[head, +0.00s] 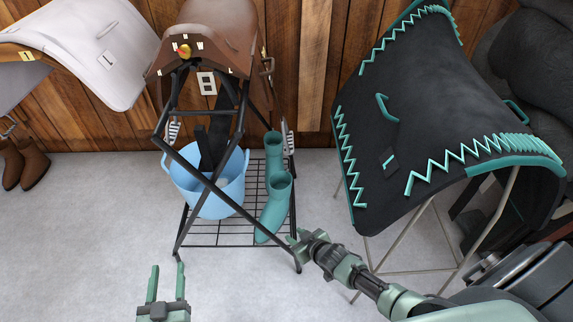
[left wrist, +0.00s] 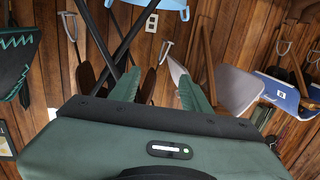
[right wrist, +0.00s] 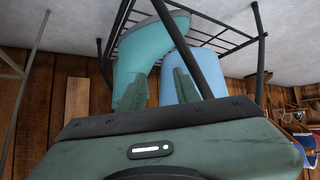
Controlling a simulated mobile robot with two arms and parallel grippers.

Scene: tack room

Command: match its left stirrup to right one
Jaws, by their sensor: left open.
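A brown saddle (head: 222,45) sits on a black metal stand in the head view. Its left-hand stirrup (head: 173,131) hangs beside the stand's left side, and its right-hand stirrup (head: 287,137) hangs on the right, its bottom slightly lower in the picture. I cannot tell their true heights from this angle. My left gripper (head: 166,276) is open and empty, low in front of the stand, apart from both stirrups. My right gripper (head: 296,238) is by the stand's front right foot; its fingers stand apart and empty in the right wrist view (right wrist: 160,88).
A black saddle pad with teal trim (head: 430,90) is on a rack at right. A white pad (head: 105,55) hangs at left, above brown boots (head: 30,160). Front-left floor is clear.

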